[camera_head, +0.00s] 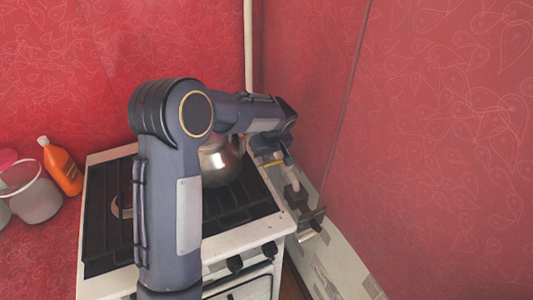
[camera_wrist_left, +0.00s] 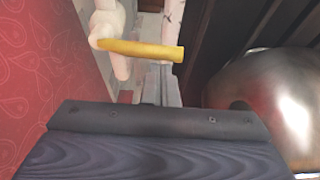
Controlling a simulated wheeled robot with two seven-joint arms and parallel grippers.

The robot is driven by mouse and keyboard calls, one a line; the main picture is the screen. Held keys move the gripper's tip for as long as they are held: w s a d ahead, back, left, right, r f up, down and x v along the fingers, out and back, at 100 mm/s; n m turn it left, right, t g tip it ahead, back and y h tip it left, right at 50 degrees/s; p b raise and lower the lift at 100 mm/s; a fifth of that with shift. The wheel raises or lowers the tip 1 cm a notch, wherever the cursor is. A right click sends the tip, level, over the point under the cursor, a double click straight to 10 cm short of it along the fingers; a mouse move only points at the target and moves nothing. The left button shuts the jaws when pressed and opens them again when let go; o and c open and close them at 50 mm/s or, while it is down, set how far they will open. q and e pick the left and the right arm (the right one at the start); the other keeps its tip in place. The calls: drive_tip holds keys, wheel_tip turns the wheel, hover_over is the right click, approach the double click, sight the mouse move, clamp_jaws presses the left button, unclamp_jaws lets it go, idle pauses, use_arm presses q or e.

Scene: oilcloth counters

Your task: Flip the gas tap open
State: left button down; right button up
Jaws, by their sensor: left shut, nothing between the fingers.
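The gas tap is a yellow lever (camera_wrist_left: 140,50) on a white pipe fitting (camera_wrist_left: 108,35). In the left wrist view the lever lies crosswise, pointing right from the pipe. In the head view only a small bit of the yellow lever (camera_head: 272,163) shows, just below my left gripper (camera_head: 276,146), between stove and wall. In the left wrist view the tips of my left gripper (camera_wrist_left: 165,88) are close to the lever's free end. The gripper is shut and empty; I cannot tell whether it touches the lever. My right gripper is not in view.
A white stove (camera_head: 262,228) with black grates stands left of the tap. A shiny metal kettle (camera_head: 222,165) stands on it, close to my left arm. A red patterned wall (camera_head: 440,120) bounds the right. An orange bottle (camera_head: 62,168) and a bucket (camera_head: 34,196) stand far left.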

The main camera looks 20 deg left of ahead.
use_arm(q)
drive_tip(key=shift+s+d+n+b, duration=0.15)
drive_tip(key=shift+n+b, duration=0.25)
drive_tip(key=shift+b, duration=0.05)
